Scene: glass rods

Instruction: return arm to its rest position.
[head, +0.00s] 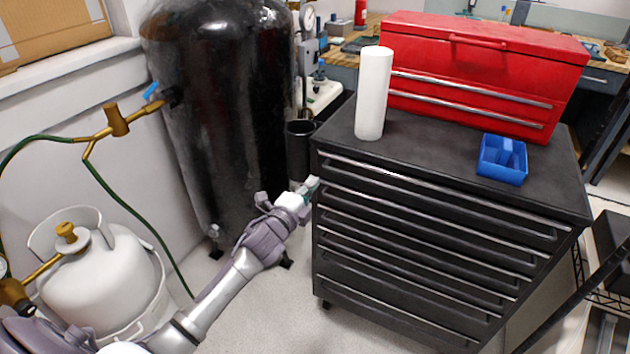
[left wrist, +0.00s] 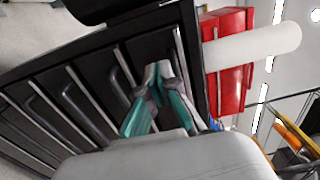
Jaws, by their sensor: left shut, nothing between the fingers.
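My left arm reaches in from the lower left of the head view. Its gripper (head: 311,184) is beside the left front edge of the black drawer cabinet (head: 420,235), near the top drawers. In the left wrist view the two teal fingers (left wrist: 158,72) come together at their tips with nothing between them. The cabinet's drawer fronts show behind them there, tilted. I cannot tell whether the fingertips touch the cabinet. My right gripper is in neither view.
A white cylinder (head: 373,95), a red toolbox (head: 480,70) and a blue tray (head: 502,160) stand on the cabinet top. A black tank (head: 225,120) and a black bin (head: 300,150) are behind my gripper. A white gas cylinder (head: 95,275) with a green hose is at left.

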